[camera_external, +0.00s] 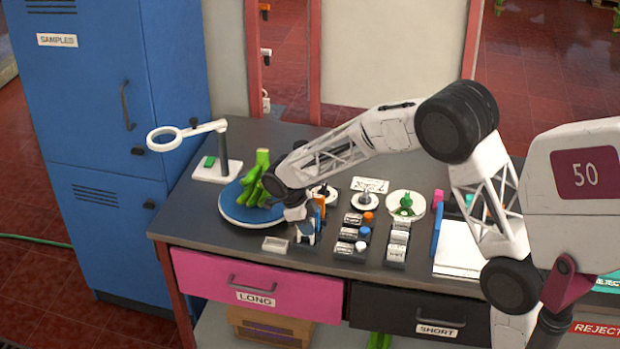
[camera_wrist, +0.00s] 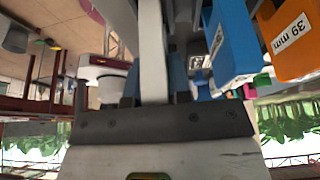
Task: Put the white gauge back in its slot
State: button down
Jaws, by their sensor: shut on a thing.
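My gripper (camera_external: 298,218) is low over the front of the dark bench, just right of the blue round plate. In the wrist view a long white piece, the white gauge (camera_wrist: 152,50), stands between my fingers, and the gripper is shut on it. Beside it in the wrist view are a blue gauge (camera_wrist: 232,42) and an orange gauge (camera_wrist: 288,42) labelled 39 mm. The orange gauge also shows just right of my gripper in the external view (camera_external: 320,202). The slot cannot be made out, and the white gauge is mostly hidden by my gripper in the external view.
Green stems (camera_external: 254,182) lie on the blue round plate (camera_external: 232,213). A magnifier stand (camera_external: 224,160) is behind it. A small pale tray (camera_external: 275,245) sits at the front edge. Several labelled blocks with coloured knobs (camera_external: 352,233) crowd the right of my gripper.

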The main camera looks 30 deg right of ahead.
jog(key=shift+f, duration=0.7)
jog(key=c, duration=1)
grip_release()
jog(key=shift+o, duration=0.2)
jog(key=shift+r, duration=0.15)
jog(key=shift+v, duration=3.8)
